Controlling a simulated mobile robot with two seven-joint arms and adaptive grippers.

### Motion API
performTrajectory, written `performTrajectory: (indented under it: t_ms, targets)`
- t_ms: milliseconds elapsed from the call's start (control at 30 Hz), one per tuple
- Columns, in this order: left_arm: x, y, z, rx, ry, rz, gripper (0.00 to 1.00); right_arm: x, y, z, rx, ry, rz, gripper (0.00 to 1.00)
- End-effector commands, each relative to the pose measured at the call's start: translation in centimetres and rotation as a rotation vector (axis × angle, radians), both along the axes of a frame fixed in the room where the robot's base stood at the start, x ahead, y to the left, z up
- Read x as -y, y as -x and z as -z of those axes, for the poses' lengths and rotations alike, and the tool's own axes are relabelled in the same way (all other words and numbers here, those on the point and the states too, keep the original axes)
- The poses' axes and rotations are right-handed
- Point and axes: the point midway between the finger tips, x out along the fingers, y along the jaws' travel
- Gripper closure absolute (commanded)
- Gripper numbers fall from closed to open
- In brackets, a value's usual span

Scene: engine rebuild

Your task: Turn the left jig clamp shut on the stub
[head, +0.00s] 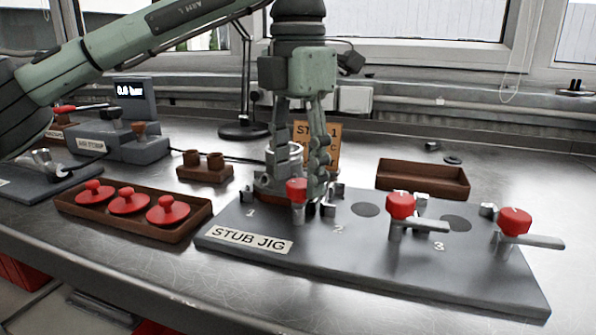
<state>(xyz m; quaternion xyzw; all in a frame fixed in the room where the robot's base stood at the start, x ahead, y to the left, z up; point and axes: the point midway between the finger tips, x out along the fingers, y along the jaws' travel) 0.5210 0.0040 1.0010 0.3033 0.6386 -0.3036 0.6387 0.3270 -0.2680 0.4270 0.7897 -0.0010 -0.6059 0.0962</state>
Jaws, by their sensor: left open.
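The grey stub jig (375,265) lies on the bench, with places numbered 1, 2 and 3. The left jig clamp (297,188) has a red knob on a metal post at its left end. Its bar is not clearly visible, so I cannot tell which way it points. A metal stub (282,158) stands behind the clamp, partly hidden by my gripper. My left gripper (300,194) is open and points down at the left clamp, its fingers around or just behind the knob. Contact with the knob is unclear. My right gripper is out of view.
The middle clamp (401,206) and right clamp (515,222) have bars pointing right. A brown tray (180,234) holds three red knobbed caps left of the jig. An empty brown tray (423,183) lies behind it. A small brown block (205,174) and lamp (244,130) stand farther back.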

Motion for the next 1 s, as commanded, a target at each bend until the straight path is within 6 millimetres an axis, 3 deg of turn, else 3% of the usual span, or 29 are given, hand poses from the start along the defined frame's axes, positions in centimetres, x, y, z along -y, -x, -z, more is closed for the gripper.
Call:
performTrajectory:
  t_ms: [500, 700, 1000]
  targets:
    - [0.0, 0.0, -9.9, 0.004, -0.001, -0.002, 0.49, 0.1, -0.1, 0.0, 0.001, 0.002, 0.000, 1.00]
    - [0.0, 0.0, -11.3, 0.001, 0.000, 0.000, 0.49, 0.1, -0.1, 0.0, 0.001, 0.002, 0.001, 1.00]
    - [0.0, 0.0, -11.3, 0.001, 0.001, 0.001, 0.49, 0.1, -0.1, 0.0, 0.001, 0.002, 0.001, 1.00]
